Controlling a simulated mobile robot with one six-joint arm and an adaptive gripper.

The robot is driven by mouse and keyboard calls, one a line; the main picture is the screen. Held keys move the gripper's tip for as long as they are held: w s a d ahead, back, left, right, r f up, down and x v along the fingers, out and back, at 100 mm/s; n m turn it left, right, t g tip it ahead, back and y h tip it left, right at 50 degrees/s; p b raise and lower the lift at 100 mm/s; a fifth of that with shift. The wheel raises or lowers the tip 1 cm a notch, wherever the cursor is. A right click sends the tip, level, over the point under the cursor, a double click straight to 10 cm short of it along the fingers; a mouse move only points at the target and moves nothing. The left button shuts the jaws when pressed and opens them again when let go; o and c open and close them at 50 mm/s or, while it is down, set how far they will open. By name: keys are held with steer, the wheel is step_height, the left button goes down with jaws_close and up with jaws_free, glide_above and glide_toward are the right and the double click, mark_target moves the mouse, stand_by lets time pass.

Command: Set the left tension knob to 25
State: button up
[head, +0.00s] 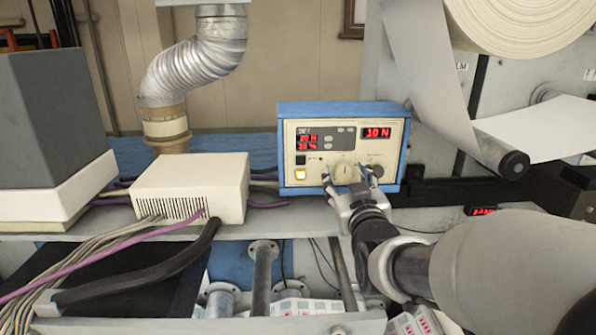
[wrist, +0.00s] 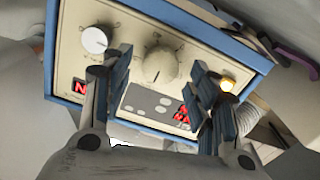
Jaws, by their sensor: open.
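The blue-framed control box (head: 341,108) has a cream face with a large pale dial knob (head: 345,171) near its lower middle. The knob also shows in the wrist view (wrist: 158,66), where the panel appears upside down. The left red readout (head: 308,138) seems to show 20 N, with a second line too small to read surely. My gripper (head: 347,177) is open and empty, its fingers on either side of the large knob. I cannot tell whether they touch it.
A right readout (head: 376,132) shows 10 N. A lit yellow button (head: 300,174) is left of the knob. A cream box (head: 190,187) with cables stands left on the shelf. A paper web (head: 425,60) and roller hang close on the right.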

steer(key=shift+w, duration=0.8)
steer(key=shift+c, duration=0.3)
steer(key=c, duration=1)
steer(key=shift+b, duration=0.3)
steer(key=m+b, duration=0.2)
steer(key=b, duration=0.2)
steer(key=shift+f+m, duration=0.15)
steer(key=shift+m, duration=0.25)
steer(key=m+b, duration=0.3)
steer(key=b, duration=0.1)
steer(key=shift+m, duration=0.4)
steer(key=shift+m+b, duration=0.3)
steer(key=shift+b, duration=0.15)
steer(key=shift+r, duration=0.2)
